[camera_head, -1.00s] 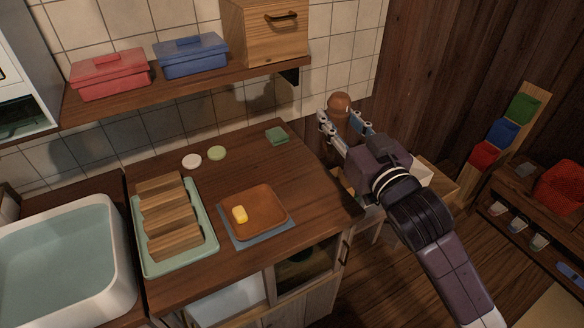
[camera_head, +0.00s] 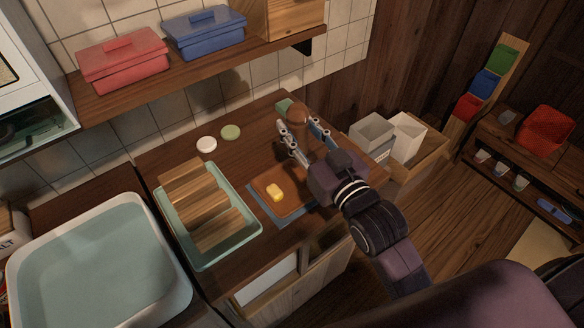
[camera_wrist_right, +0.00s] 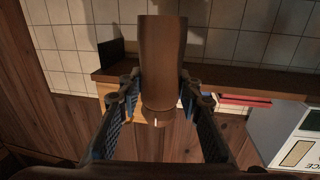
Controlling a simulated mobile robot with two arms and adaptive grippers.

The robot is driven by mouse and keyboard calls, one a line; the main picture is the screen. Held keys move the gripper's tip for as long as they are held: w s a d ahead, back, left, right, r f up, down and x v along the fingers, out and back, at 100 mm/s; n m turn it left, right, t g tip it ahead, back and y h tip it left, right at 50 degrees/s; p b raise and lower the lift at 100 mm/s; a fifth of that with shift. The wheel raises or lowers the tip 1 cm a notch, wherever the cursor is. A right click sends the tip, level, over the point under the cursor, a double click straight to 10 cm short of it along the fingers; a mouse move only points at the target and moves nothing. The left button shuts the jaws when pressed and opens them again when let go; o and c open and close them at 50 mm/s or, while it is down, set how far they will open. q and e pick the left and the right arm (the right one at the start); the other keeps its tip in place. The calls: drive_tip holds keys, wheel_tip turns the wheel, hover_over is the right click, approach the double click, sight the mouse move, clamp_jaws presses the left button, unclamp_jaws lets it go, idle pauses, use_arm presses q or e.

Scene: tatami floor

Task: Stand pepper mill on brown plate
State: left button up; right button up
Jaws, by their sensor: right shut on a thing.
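The brown pepper mill (camera_head: 298,116) is between the fingers of my right gripper (camera_head: 303,132), which is shut on it. Its rounded top shows above the fingers in the head view, and the gripper hides its lower part. In the wrist view the mill (camera_wrist_right: 161,55) is clasped between both fingers of the right gripper (camera_wrist_right: 160,88). My left gripper is out of view.
Left of the plate, a green tray (camera_head: 207,258) holds a wooden rack (camera_head: 200,205). A shelf (camera_head: 130,98) with a red box (camera_head: 123,58) overhangs. A basin (camera_head: 150,235) stands left.

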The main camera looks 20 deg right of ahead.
drive_tip(key=f, duration=0.7)
drive_tip(key=shift+a+f, duration=0.1)
drive_tip(key=shift+a, duration=0.15)
drive_tip(key=shift+f, duration=0.2)
wheel_tip(320, 180, down, 4)
drive_tip(key=shift+r+b, duration=0.25)
drive_tip(key=shift+b, duration=0.1)
drive_tip(key=shift+f, duration=0.35)
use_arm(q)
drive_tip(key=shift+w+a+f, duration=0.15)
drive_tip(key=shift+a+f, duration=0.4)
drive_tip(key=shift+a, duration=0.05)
use_arm(e)
drive_tip(key=shift+f, duration=0.15)
drive_tip(key=o, duration=0.8)
drive_tip(key=shift+f, duration=0.1)
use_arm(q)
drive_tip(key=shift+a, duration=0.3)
use_arm(e)
drive_tip(key=o, duration=0.4)
drive_tip(key=shift+o, duration=0.2)
drive_tip(key=shift+r, duration=0.2)
